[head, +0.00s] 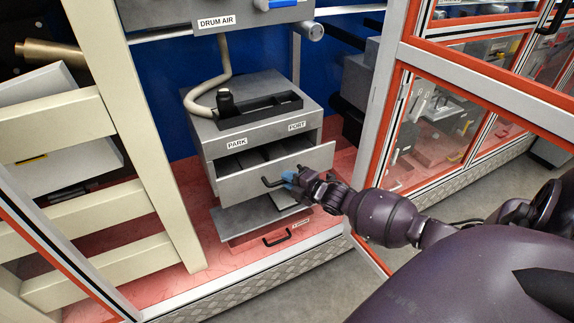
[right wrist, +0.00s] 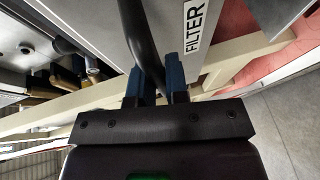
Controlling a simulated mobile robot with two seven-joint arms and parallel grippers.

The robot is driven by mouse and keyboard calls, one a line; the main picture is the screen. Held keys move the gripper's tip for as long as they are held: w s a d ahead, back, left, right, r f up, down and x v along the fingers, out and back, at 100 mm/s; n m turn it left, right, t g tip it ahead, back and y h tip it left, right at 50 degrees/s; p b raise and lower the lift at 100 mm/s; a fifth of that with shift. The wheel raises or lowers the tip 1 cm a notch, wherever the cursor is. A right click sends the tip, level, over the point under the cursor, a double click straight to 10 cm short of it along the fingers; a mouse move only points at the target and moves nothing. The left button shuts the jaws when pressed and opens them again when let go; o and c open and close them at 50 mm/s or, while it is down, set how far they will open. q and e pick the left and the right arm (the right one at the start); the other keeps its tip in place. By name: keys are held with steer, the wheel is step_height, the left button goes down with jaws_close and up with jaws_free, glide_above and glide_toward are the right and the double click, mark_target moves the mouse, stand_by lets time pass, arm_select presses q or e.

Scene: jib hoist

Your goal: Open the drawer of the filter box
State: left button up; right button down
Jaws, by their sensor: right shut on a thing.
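The grey filter box (head: 209,146) stands under the hoist, with PARK and PORT labels near its top edge. Its upper drawer (head: 240,184) is partly out, and its dark inside shows behind the front. My right gripper (head: 290,177) is shut on the black bar handle of this drawer. In the right wrist view the handle (right wrist: 142,45) runs between the blue fingertips (right wrist: 172,80), beside a FILTER label (right wrist: 196,25). The hand hides part of the drawer front in the head view. My left gripper is not in view.
Cream rails (head: 135,130) stand to the left, an orange-edged glazed frame (head: 440,120) to the right. A black tray (head: 262,111) sits on the box. Open floor lies in front.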

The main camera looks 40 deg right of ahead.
arm_select(q)
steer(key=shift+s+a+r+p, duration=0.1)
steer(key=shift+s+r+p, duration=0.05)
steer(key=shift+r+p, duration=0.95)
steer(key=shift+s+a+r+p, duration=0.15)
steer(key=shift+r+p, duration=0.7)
steer(key=shift+p, duration=0.45)
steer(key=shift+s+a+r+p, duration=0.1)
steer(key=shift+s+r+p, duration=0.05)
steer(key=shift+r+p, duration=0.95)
arm_select(e)
steer(key=s+a, duration=0.2)
steer(key=s, duration=0.7)
steer(key=s+a, duration=0.2)
steer(key=s, duration=0.7)
steer(key=shift+s+a, duration=0.3)
steer(key=shift+s, duration=0.05)
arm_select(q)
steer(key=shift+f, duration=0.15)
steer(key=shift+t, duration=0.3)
arm_select(e)
steer(key=c, duration=1.1)
jaws_free()
steer(key=shift+c, duration=0.2)
